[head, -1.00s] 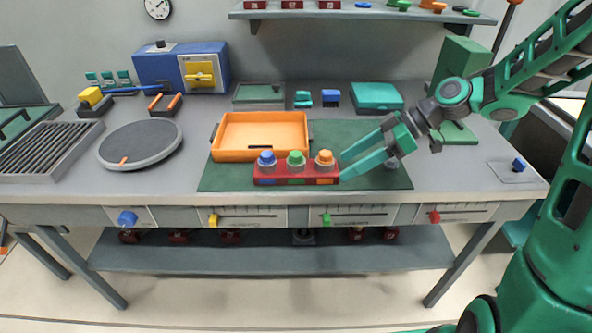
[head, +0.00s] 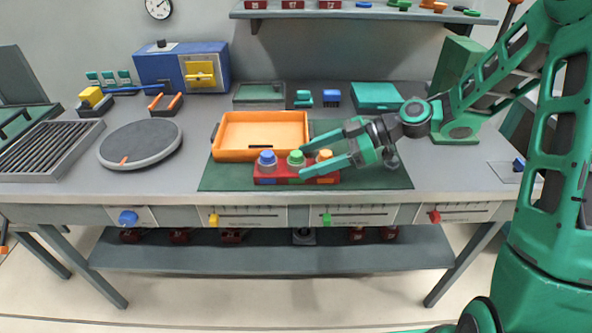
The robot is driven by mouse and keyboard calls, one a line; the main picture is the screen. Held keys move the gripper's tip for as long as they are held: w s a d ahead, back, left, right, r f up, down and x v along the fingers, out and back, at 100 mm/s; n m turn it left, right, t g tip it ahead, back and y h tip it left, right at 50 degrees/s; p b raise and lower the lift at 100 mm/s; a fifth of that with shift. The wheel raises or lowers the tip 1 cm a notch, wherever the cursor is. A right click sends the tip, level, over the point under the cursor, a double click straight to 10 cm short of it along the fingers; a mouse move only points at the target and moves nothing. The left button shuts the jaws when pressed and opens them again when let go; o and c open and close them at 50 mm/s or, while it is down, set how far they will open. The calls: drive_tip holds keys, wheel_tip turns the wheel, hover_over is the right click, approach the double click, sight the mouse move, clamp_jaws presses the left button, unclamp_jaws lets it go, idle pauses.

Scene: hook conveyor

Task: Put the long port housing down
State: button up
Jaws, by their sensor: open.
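The long port housing (head: 283,174) is a red block with three round ports in a row, capped blue, green and orange. It rests upright on the dark green mat (head: 228,181), in front of the orange tray. My gripper (head: 303,162) is open and reaches in from the right over the right part of the housing. Its fingertips are near the green-capped port, and the orange cap shows between the two fingers. The fingers hide part of the housing's right half. I cannot tell whether they touch it.
The orange tray (head: 236,156) stands just behind the housing. A grey round turntable (head: 140,145) and a slatted rack (head: 42,152) lie to the left. A teal box (head: 376,96) and a dark green case (head: 260,93) stand behind. The mat's right end is clear.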

sight(295, 165)
drive_tip(key=x, duration=0.3)
drive_tip(key=shift+a+f, duration=0.15)
drive_tip(key=shift+a, duration=0.1)
drive_tip(key=shift+s+a+f, duration=0.1)
drive_tip(key=shift+a+f, duration=0.05)
drive_tip(key=shift+f, duration=0.05)
drive_tip(key=shift+s, duration=0.1)
drive_tip(key=shift+a, duration=0.1)
drive_tip(key=shift+a+f, duration=0.2)
drive_tip(key=c, duration=1.5)
drive_tip(key=shift+r, duration=0.25)
clamp_jaws()
